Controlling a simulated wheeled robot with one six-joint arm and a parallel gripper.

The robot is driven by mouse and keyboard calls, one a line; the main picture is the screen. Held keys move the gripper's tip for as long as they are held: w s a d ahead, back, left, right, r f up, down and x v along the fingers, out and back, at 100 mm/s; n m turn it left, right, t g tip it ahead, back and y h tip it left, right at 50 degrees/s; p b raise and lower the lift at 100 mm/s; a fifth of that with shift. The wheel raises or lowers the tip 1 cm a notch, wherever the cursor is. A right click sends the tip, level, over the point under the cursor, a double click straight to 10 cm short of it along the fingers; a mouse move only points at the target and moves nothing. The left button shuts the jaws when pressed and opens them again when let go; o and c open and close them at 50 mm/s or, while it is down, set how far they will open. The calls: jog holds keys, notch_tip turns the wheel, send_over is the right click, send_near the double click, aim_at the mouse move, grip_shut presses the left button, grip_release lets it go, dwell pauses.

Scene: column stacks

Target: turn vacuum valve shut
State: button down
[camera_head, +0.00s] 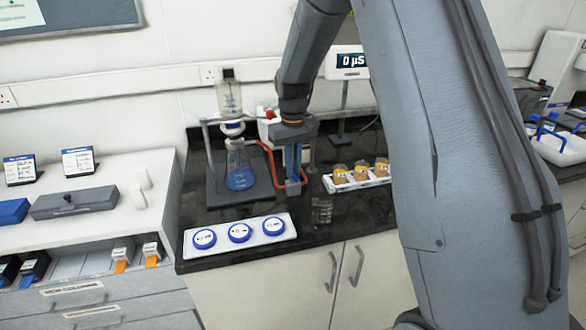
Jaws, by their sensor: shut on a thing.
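My gripper (294,180) points down at the right end of the filtration stand, beside the red hose (266,150). Its jaws are shut on a small part there, in the place of the vacuum valve. The fingers hide most of the valve, so its handle angle cannot be told. The red hose runs from the glass flask (240,168), which holds blue liquid, to the spot at my gripper. A clear bottle (229,97) stands upside down above the flask. A white pump-like unit (272,128) with a red top is partly hidden behind my wrist.
A white tray with three blue-lidded round containers (239,232) lies at the counter's front. A clear glass beaker (322,211) stands right of it, close to my gripper. Amber jars (361,170) stand in a white rack (345,186) further right. My arm hides much of the right side.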

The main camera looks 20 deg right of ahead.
jog(key=shift+r+m, duration=0.1)
jog(key=shift+m, duration=1)
jog(key=shift+w, duration=0.1)
jog(key=c, duration=1.8)
grip_release()
jog(key=shift+c, duration=0.2)
